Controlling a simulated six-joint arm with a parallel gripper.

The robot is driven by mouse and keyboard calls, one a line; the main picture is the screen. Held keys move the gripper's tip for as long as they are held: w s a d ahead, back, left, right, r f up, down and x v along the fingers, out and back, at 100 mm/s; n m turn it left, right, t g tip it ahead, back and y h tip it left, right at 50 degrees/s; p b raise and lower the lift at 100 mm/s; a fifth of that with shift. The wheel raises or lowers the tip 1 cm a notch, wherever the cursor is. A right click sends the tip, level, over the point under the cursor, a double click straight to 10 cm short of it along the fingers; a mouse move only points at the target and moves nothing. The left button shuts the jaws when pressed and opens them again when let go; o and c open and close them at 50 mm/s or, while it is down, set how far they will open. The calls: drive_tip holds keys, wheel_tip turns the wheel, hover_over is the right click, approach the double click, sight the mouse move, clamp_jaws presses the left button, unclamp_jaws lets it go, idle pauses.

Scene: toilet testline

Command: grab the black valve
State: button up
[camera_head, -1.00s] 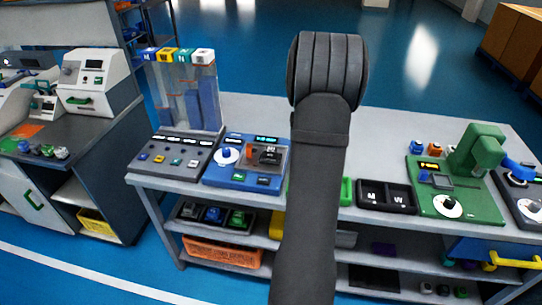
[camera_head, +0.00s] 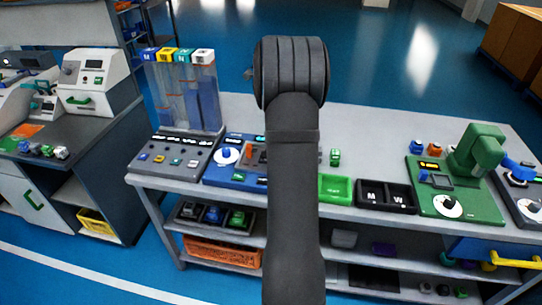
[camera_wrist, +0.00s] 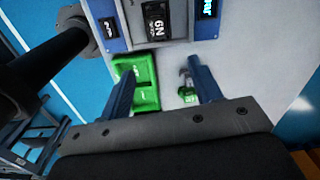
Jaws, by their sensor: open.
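My gripper (camera_wrist: 161,66) shows in the wrist view with its two blue fingers spread apart and nothing held between them. In the head view my arm hides it. A black block marked "GN" (camera_wrist: 156,20) sits in the blue-edged test station (camera_wrist: 204,30), ahead of the fingertips; I cannot tell for sure that it is the black valve. In the head view the blue station (camera_head: 228,176) is partly behind my arm. A small green valve (camera_wrist: 187,94) with a grey top lies close to the right finger; it also stands on the table in the head view (camera_head: 335,157).
A green tray (camera_wrist: 147,82) lies near the left finger. Black trays marked M and W (camera_head: 386,207) and a green station (camera_head: 457,200) stand to the right. A grey station with clear tubes (camera_head: 172,155) stands left. The table's back area is clear.

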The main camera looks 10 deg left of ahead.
drive_tip(key=shift+m, duration=0.7)
drive_tip(key=f, duration=1.1)
drive_tip(key=shift+s+a+f, duration=0.15)
drive_tip(key=shift+a+f, duration=0.1)
drive_tip(key=shift+a, duration=0.05)
drive_tip(key=shift+a+f, duration=0.15)
drive_tip(key=shift+f, duration=1.2)
drive_tip(key=shift+a+f, duration=0.1)
drive_tip(key=shift+f, duration=1.2)
drive_tip(key=c, duration=1.2)
drive_tip(key=shift+r, duration=0.1)
drive_tip(key=shift+c, duration=0.2)
